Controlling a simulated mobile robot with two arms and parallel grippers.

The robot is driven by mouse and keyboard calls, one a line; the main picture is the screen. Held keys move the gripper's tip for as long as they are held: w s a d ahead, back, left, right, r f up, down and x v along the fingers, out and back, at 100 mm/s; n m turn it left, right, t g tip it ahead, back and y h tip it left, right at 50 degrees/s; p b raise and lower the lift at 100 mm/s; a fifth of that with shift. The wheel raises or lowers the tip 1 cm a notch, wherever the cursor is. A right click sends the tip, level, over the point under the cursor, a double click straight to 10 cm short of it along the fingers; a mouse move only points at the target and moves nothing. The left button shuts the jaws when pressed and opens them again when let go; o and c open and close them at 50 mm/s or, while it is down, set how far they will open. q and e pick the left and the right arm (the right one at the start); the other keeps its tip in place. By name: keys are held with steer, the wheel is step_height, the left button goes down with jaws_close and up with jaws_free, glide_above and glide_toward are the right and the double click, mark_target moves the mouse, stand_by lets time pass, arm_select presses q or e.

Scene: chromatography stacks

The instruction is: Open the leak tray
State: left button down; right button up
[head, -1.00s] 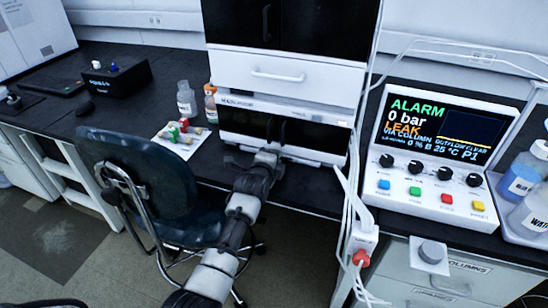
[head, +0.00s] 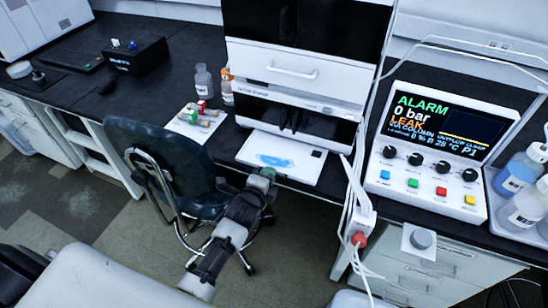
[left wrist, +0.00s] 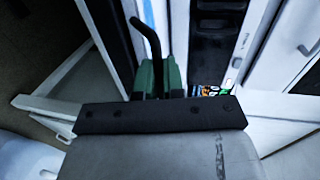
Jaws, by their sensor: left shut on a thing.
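The leak tray (head: 310,163) is a flat white tray with a blue puddle in it. In the head view it is slid out toward me from the bottom of the instrument stack (head: 293,88) and sticks out past the bench edge. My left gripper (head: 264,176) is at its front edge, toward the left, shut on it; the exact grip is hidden. In the left wrist view the green fingers of my left gripper (left wrist: 160,78) show close together, with a dark curved piece beside them. My right gripper is not in view.
A dark blue chair (head: 165,165) stands left of my left arm. White cables hang right of the tray. The control panel (head: 435,155) reads ALARM, 0 bar, LEAK. A white mat (head: 182,127) with small coloured fittings and two bottles stand left of the stack.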

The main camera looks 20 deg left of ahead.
arm_select(q)
steer(key=c, duration=1.3)
jaws_free()
steer(key=shift+o, duration=0.2)
steer(key=v, duration=1)
steer(key=shift+s, duration=0.35)
